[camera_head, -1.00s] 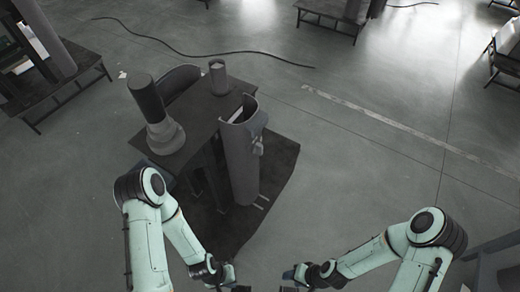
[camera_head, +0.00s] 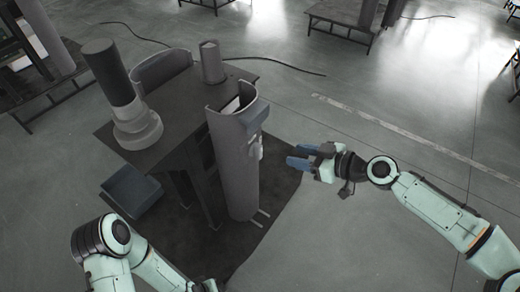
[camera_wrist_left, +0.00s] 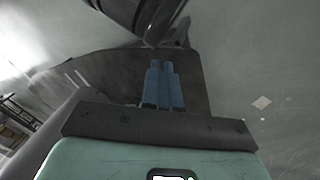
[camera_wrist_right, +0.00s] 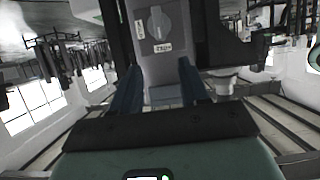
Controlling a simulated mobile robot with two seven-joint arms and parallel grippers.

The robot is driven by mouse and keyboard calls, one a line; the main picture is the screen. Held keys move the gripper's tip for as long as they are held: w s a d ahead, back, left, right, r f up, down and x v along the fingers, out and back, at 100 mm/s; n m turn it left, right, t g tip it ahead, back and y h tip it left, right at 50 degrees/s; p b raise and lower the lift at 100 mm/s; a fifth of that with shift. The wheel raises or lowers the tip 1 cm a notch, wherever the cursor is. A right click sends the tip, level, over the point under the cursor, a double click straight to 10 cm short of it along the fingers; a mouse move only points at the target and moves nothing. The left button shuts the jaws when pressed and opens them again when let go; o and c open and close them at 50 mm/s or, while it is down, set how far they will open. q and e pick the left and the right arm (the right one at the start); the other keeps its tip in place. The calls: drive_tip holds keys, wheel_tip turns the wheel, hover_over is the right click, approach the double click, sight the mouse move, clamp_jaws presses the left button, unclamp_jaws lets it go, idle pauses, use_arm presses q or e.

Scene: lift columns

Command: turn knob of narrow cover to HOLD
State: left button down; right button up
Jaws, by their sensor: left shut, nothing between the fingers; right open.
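The narrow cover (camera_head: 232,170) is a tall grey curved shell standing upright at the table's near right corner. A small box with a pale knob part (camera_head: 257,150) is on its right side. In the right wrist view the knob (camera_wrist_right: 155,22) shows on a grey panel (camera_wrist_right: 168,75), with small white labels (camera_wrist_right: 162,47) that I cannot read surely. My right gripper (camera_head: 292,156) is open and empty, right of the cover and apart from it; its blue fingers (camera_wrist_right: 158,80) frame the panel. My left gripper (camera_wrist_left: 164,68) is shut and empty; its fingers are out of the head view.
A dark table (camera_head: 178,150) carries a column with a pale base (camera_head: 137,128), a wider curved cover (camera_head: 160,68) and a short cylinder (camera_head: 211,62). A blue-grey bin (camera_head: 131,190) is below left. Floor at right is clear.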

sight(262, 148)
drive_tip(key=b+x, duration=0.3)
drive_tip(key=x, duration=0.9)
drive_tip(key=shift+b, duration=0.3)
use_arm(q)
drive_tip(key=s+a+f+g, duration=0.1)
drive_tip(key=s+f, duration=0.3)
drive_tip(key=f, duration=0.2)
drive_tip(key=shift+s+a+f+n+g, duration=0.25)
drive_tip(key=shift+s+a+n+g, duration=0.05)
drive_tip(key=shift+s+a+g, duration=0.1)
use_arm(e)
drive_tip(key=shift+w+a+f, duration=0.2)
drive_tip(key=shift+w+a, duration=0.05)
drive_tip(key=shift+a, duration=0.2)
drive_tip(key=shift+c, duration=0.3)
clamp_jaws()
